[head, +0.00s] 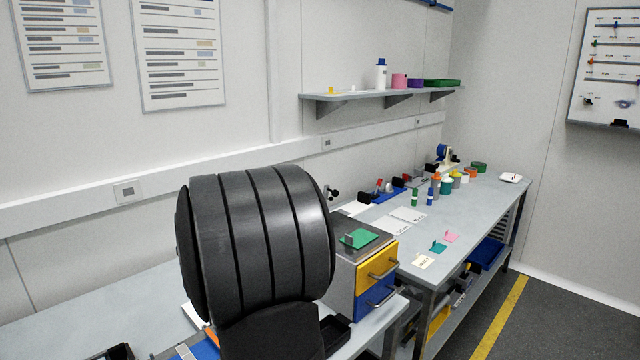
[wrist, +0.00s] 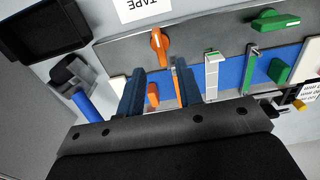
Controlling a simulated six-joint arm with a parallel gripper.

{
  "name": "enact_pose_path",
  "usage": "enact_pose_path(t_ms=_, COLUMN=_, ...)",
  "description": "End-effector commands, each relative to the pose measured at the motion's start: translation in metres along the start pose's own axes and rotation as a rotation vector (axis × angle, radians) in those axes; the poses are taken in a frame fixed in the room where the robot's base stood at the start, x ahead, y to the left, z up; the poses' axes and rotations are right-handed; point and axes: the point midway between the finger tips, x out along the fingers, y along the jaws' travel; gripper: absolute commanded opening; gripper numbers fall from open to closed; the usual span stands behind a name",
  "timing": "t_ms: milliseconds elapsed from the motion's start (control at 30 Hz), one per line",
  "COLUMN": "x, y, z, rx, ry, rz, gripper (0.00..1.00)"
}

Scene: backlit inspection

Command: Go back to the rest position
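My gripper (wrist: 160,88) shows in the wrist view with its two dark blue fingers apart. It is open and nothing is clearly held between the fingers. Past the fingertips is a grey and blue panel, with an orange knob (wrist: 160,47) just beyond the gap. A small orange piece (wrist: 153,95) shows in the gap between the fingers; whether it touches them I cannot tell. In the head view a large dark part of my arm fills the lower left middle, and the gripper is hidden.
The wrist view shows a black tray (wrist: 42,28), a blue cylinder (wrist: 86,106), a green handle (wrist: 275,20) and a white upright piece (wrist: 211,76) nearby. The head view shows a drawer unit (head: 376,272) beside my arm, a long bench (head: 480,205) and a wall shelf (head: 350,99).

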Motion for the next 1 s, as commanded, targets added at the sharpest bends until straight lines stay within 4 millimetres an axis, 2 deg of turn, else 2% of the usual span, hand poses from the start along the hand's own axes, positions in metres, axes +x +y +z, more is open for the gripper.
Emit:
enact_pose_path(t_ms=33, x=0.012, y=0.000, z=0.000, rx=0.000, ry=-0.004, rz=-0.002, gripper=0.33)
enact_pose_path(t_ms=333, x=0.072, y=-0.001, z=0.001, rx=0.000, ry=-0.005, rz=-0.002, gripper=0.33)
enact_pose_path(t_ms=400, x=0.067, y=0.000, z=0.000, rx=0.066, ry=0.001, rz=0.000, gripper=0.33)
enact_pose_path(t_ms=1000, x=0.067, y=0.000, z=0.000, rx=0.568, ry=0.000, rz=0.000, gripper=0.33)
